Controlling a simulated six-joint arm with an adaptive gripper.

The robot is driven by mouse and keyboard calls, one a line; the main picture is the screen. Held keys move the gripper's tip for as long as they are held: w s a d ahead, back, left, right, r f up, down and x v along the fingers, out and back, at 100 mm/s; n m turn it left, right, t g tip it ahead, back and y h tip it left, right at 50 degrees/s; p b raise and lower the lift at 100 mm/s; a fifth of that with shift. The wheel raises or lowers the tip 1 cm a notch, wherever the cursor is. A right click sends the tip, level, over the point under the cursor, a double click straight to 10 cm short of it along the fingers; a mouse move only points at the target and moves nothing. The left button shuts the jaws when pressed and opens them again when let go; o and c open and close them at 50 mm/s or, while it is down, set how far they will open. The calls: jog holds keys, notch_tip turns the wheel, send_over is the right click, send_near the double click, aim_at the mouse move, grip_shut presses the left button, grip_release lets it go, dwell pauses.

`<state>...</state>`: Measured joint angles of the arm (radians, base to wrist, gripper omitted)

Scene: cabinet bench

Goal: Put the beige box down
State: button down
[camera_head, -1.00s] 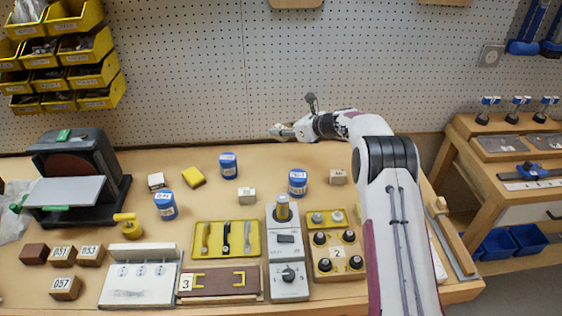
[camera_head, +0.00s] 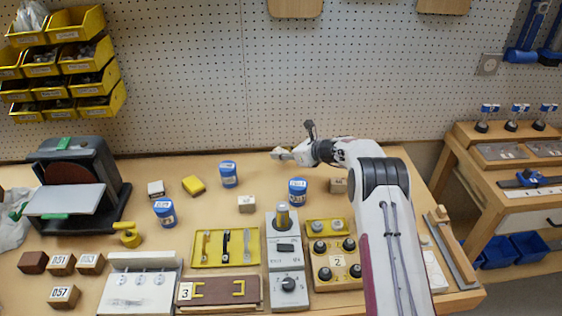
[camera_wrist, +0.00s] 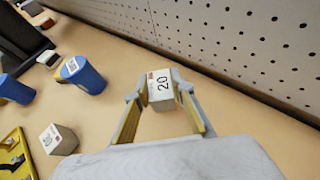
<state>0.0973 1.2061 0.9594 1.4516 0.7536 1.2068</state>
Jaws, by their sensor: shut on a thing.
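The beige box (camera_wrist: 163,90), marked 20, is between the two fingers of my gripper (camera_wrist: 162,98) in the wrist view. My gripper is shut on it. In the head view my gripper (camera_head: 280,154) is low over the back of the bench, near the pegboard wall; the box is small there and hard to make out. I cannot tell whether the box touches the bench.
A second beige box (camera_head: 246,203) stands in front on the bench (camera_head: 130,205). Blue containers (camera_head: 228,174) and (camera_head: 297,191) stand near. A yellow block (camera_head: 193,185) is to the left. The pegboard (camera_head: 220,90) rises close behind my gripper. Bench top between is clear.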

aim_at(286, 161)
jog(key=shift+f, duration=0.1)
jog(key=shift+f, duration=1.75)
jog(key=shift+f, duration=0.1)
jog(key=c, duration=1.7)
grip_release()
jog(key=shift+s, duration=0.1)
jog(key=shift+v, duration=6)
